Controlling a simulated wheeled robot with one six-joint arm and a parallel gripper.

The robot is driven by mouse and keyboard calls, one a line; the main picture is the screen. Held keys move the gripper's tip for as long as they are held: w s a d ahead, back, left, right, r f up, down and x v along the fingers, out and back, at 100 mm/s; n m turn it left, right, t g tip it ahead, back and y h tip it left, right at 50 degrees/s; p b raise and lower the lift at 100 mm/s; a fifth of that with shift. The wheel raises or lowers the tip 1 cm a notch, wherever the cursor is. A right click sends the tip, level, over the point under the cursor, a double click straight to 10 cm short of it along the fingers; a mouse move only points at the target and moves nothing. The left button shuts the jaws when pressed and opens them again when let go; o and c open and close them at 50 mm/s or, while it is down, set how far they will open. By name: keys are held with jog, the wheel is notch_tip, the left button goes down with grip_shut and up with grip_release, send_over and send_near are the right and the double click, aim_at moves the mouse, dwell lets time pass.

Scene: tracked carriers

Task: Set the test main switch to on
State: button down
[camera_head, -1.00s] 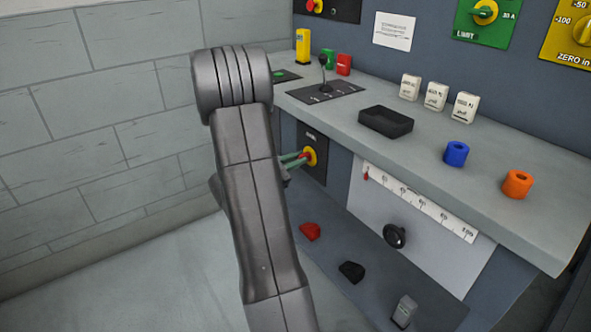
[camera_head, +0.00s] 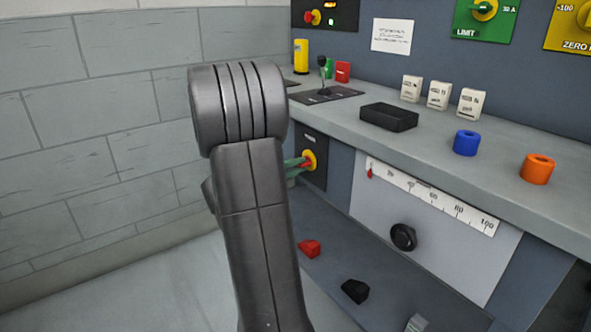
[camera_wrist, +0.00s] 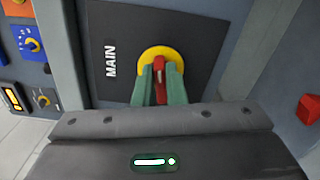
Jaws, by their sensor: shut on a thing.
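The main switch is a red handle on a yellow disc (camera_head: 311,158), on a dark plate on the front of the bench below the worktop. In the wrist view the yellow disc (camera_wrist: 153,53) and red handle (camera_wrist: 160,88) sit on the black plate marked MAIN (camera_wrist: 111,60). My gripper (camera_wrist: 160,78) has green fingers, shut on the red handle from both sides. In the wrist view the handle stands upright in the picture, along the fingers. In the head view my gripper (camera_head: 302,164) is partly hidden behind my arm.
A red block (camera_head: 309,248) and a black block (camera_head: 355,290) lie on the lower shelf. A black knob (camera_head: 403,237) is below a scale. A lever (camera_head: 323,75), black tray (camera_head: 388,117), blue ring (camera_head: 467,143) and orange ring (camera_head: 537,169) are on the worktop.

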jog(key=shift+f+m, duration=0.2)
jog(key=shift+m, duration=0.9)
jog(key=c, duration=1.5)
grip_release()
jog(key=p+v, duration=0.3)
jog(key=v, duration=1.1)
jog(key=shift+d, duration=0.1)
